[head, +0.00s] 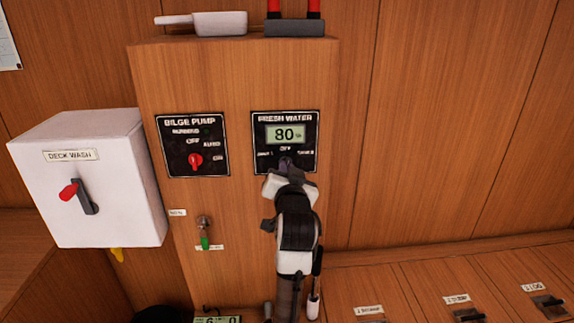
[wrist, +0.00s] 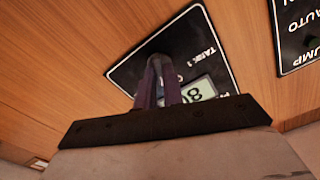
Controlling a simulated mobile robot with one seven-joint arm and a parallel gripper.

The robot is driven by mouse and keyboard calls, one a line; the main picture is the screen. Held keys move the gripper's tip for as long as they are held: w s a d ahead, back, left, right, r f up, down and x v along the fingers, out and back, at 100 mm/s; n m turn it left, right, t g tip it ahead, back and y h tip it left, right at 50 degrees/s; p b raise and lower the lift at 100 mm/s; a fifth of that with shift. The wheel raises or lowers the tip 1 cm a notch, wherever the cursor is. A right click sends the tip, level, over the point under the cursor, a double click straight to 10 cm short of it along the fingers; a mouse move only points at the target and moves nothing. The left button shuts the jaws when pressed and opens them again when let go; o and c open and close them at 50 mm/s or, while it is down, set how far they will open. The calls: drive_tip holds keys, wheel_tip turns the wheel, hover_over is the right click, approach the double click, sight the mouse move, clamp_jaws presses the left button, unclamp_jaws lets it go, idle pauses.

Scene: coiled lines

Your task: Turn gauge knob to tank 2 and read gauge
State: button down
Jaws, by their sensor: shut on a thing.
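The black FRESH WATER panel (head: 262,138) is on the upper right of the wooden cabinet front. Its gauge display (head: 285,134) reads 80 %. Below the display are labels for a tank on the left, OFF at the top and a tank on the right. My gripper (head: 286,165) is at the panel's lower middle, shut on the gauge knob. The fingers cover the knob, so I cannot tell where it points. In the wrist view my narrow fingers (wrist: 159,80) meet over the panel (wrist: 128,73), with the TANK 1 label and part of the display (wrist: 200,90) beside them.
The BILGE PUMP panel (head: 193,145) with a red knob is left of the gauge panel. A white DECK WASH box (head: 90,190) with a red-tipped lever juts out at left. A green-tipped key switch (head: 205,232) is below. Labelled latches (head: 466,314) line the lower right.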

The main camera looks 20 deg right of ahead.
drive_tip(key=shift+m+p, duration=0.8)
drive_tip(key=shift+m, duration=1.4)
drive_tip(key=c, duration=1.5)
unclamp_jaws()
drive_tip(key=p+v, duration=0.6)
drive_tip(key=v, duration=0.7)
drive_tip(key=shift+s+r+p, duration=0.1)
drive_tip(key=shift+s+p, duration=0.25)
